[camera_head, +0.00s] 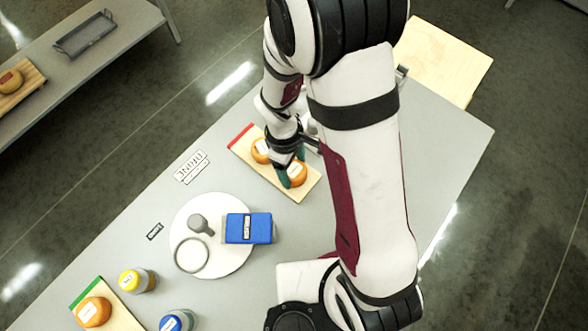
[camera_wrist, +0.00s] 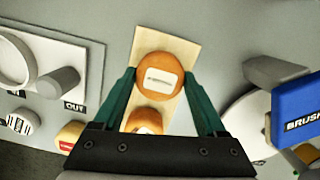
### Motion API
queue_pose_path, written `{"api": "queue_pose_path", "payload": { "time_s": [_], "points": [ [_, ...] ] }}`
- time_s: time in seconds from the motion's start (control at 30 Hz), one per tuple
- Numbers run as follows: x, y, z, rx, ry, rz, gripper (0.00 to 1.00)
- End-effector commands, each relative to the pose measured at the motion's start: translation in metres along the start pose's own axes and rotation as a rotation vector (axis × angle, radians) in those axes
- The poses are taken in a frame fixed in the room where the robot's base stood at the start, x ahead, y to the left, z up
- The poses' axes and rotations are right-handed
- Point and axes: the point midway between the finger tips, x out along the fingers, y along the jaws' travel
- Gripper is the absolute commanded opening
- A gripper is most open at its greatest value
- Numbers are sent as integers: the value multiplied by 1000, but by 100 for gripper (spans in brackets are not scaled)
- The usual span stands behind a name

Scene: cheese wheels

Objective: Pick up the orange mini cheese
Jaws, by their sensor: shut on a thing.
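Two orange mini cheeses with white labels are at a wooden board with a red end strip (camera_head: 241,133). My gripper (camera_head: 290,175) has its green fingers on both sides of the nearer cheese (camera_head: 298,174). In the wrist view this cheese (camera_wrist: 158,79) sits between the fingertips, touched on both sides, its label facing the camera. I cannot tell whether it is clear of the board (camera_wrist: 165,43). The other cheese (camera_head: 260,150) is on the board, and in the wrist view it (camera_wrist: 145,120) is partly hidden by my gripper (camera_wrist: 159,78).
A round white plate (camera_head: 230,262) holds grey items and a blue box (camera_head: 248,228). A yellow-capped jar (camera_head: 137,280), a blue-capped jar (camera_head: 177,321) and a green-striped board with a cheese (camera_head: 94,311) stand at lower left. An "OUT" card (camera_wrist: 74,106) lies beside a white tray.

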Motion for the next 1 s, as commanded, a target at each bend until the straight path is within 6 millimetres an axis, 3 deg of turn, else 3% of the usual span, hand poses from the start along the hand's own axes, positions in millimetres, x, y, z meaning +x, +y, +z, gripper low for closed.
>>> {"api": "queue_pose_path", "payload": {
  "time_s": [0.33, 0.57, 1.0],
  "points": [
    [-5, 1, 0, 0, 2, 2, 13],
    [-40, 1, 4, 0, 5, 5, 13],
    [-87, 30, 105, 7, 1, 2, 13]
  ]
}}
